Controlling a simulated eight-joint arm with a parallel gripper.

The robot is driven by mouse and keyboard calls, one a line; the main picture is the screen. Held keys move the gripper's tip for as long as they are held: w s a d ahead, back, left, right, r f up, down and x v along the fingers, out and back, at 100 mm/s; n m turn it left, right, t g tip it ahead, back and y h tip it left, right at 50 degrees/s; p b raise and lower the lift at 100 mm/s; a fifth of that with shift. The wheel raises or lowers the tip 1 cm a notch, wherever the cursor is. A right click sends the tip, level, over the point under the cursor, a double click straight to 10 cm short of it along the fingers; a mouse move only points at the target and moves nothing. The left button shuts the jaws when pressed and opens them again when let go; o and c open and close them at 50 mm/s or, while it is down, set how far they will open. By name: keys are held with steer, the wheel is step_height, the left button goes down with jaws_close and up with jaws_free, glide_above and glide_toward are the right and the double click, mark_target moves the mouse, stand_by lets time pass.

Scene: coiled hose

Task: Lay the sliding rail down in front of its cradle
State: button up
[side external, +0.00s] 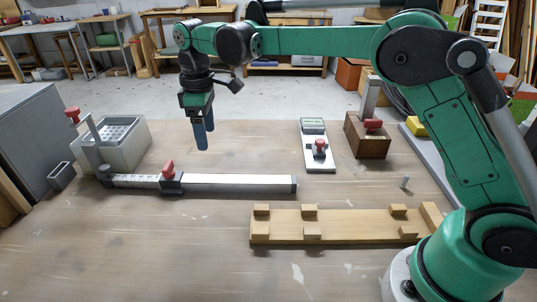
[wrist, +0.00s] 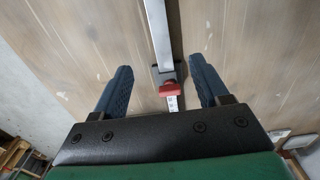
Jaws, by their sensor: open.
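The sliding rail (side external: 235,184) is a long silver bar with a dark end cap, a scale at its left part and a dark slider with a red knob (side external: 168,168). It lies flat on the table, left of and beyond the wooden cradle (side external: 330,226), a board with several small blocks. The rail also shows in the wrist view (wrist: 158,30), running between my fingers' lines. My gripper (side external: 202,148) is open and empty, pointing down above and beyond the rail, apart from it. The wrist view shows both fingers (wrist: 160,66) spread. The cradle holds nothing.
A white plate with a red knob (side external: 318,150) and a brown block (side external: 366,140) stand at the back right. The front left table is clear.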

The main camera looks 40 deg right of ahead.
steer(key=s+d+r+m+t, duration=0.2)
steer(key=s+d+r, duration=0.1)
steer(key=s+r, duration=0.1)
steer(key=s+d+f+m+t, duration=0.1)
steer(key=s+d+m+t, duration=0.1)
steer(key=s, duration=0.4)
steer(key=s+d+f+m+t, duration=0.2)
steer(key=s+d+m+t, duration=0.1)
steer(key=s+m, duration=0.2)
steer(key=shift+s+d, duration=0.25)
steer(key=shift+s, duration=1)
